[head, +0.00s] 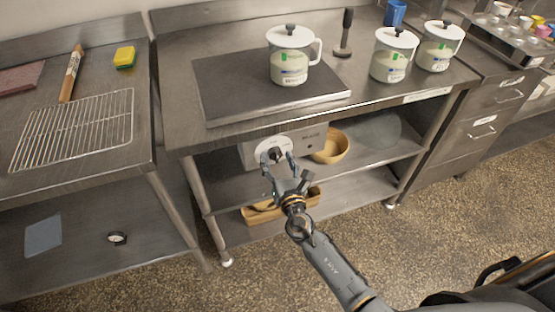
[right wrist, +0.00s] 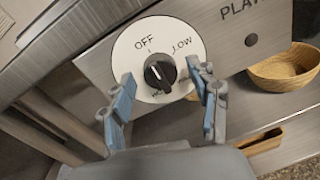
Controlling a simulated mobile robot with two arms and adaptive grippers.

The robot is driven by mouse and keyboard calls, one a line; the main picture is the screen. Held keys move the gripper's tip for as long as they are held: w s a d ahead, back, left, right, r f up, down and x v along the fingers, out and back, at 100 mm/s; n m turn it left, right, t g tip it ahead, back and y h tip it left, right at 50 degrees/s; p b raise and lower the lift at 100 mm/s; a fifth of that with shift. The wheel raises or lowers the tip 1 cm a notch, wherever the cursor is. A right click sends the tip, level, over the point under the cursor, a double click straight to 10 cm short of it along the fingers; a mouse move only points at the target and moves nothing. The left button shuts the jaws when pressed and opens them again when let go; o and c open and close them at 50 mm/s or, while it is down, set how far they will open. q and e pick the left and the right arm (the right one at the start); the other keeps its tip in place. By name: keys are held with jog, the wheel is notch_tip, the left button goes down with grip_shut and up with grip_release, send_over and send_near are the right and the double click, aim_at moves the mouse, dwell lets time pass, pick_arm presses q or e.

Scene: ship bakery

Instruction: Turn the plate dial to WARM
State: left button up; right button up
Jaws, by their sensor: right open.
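The plate dial is a black knob (right wrist: 160,74) on a white disc (right wrist: 128,50) marked OFF at upper left and LOW at upper right. A further label at the bottom is partly hidden by the knob, and I cannot read it surely. A pale mark shows on the knob, but I cannot tell its exact setting. In the head view the white disc (head: 264,147) is on the grey front panel below the worktop. My right gripper (head: 278,162) is open in front of it; in the right wrist view its blue-grey fingers (right wrist: 160,80) stand on either side of the knob. My left gripper is out of view.
A dark plate (head: 225,90) bears a lidded white pot (head: 290,68). Two similar pots (head: 392,60) (head: 438,52) stand to its right. A wooden bowl (head: 332,147) sits on the shelf right of the panel, with a wooden tray (head: 262,216) lower down. The worktop edge overhangs the panel.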

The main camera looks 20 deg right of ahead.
jog(key=c, duration=1.2)
